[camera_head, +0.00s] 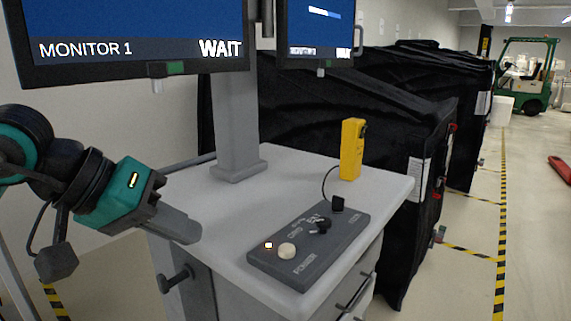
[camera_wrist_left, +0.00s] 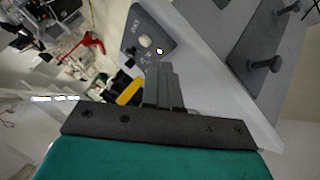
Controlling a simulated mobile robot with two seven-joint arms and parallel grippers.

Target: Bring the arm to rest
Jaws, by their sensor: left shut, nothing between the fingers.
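My left arm comes in from the left in the head view. Its teal and grey left gripper (camera_head: 188,232) hangs in the air beside the left edge of the grey cart top (camera_head: 255,205), with its fingers together and nothing between them. In the left wrist view the shut fingers (camera_wrist_left: 160,75) point toward the cart and a dark control panel (camera_wrist_left: 165,22). The same control panel (camera_head: 262,259) lies on the cart in the head view, with a pale round button, a black knob and a small lit light. The gripper is apart from it. My right gripper is in neither view.
A yellow handheld device (camera_head: 351,150) stands on the cart with a cable. Two monitors (camera_head: 130,35) hang above; one reads WAIT. A handle (camera_head: 175,279) sticks out of the cart's side. Black covered carts (camera_head: 310,110) stand behind. A green forklift (camera_head: 527,75) is far right.

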